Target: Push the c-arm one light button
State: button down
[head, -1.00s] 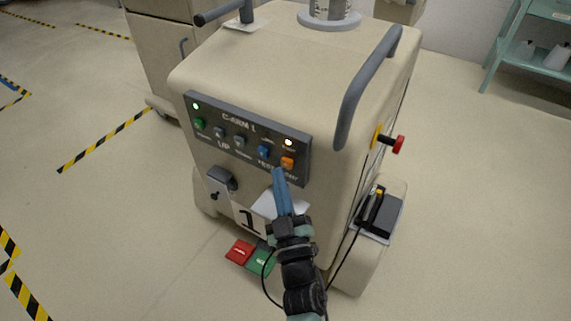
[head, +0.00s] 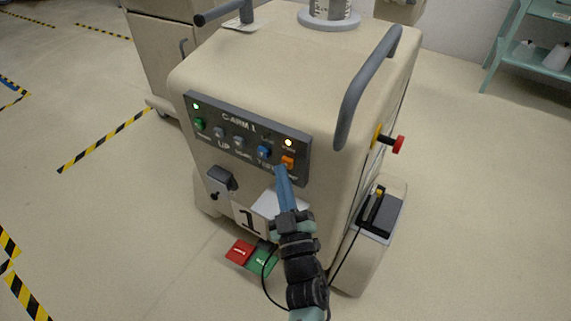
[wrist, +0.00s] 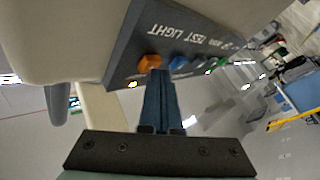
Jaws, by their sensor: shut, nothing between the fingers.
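The C-arm 1 cart has a dark control panel (head: 228,143) on its sloped front. The orange button (head: 288,161) sits at the panel's right end, below a lit white lamp (head: 289,142). In the wrist view the orange button (wrist: 150,62) is beside the fingertips, near the printed words TEST LIGHT. My gripper (head: 281,168) is shut and empty, its blue fingers pointing up at the panel. The fingertips overlap the button's lower edge in the head view; I cannot tell whether they touch it. The gripper shows again in the wrist view (wrist: 160,73).
Blue (head: 263,152), grey and green (head: 199,124) buttons line the panel to the left. A red knob (head: 398,144) and grey handle (head: 366,88) are on the right side. Red and green pedals (head: 240,251) lie on the floor below.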

jog(key=shift+w+d, duration=0.1)
jog(key=shift+w, duration=0.05)
jog(key=shift+s+a, duration=0.4)
jog(key=shift+s, duration=0.15)
jog(key=s+a, duration=0.3)
jog(key=s, duration=0.2)
jog(key=shift+a, duration=0.3)
dwell(0.4)
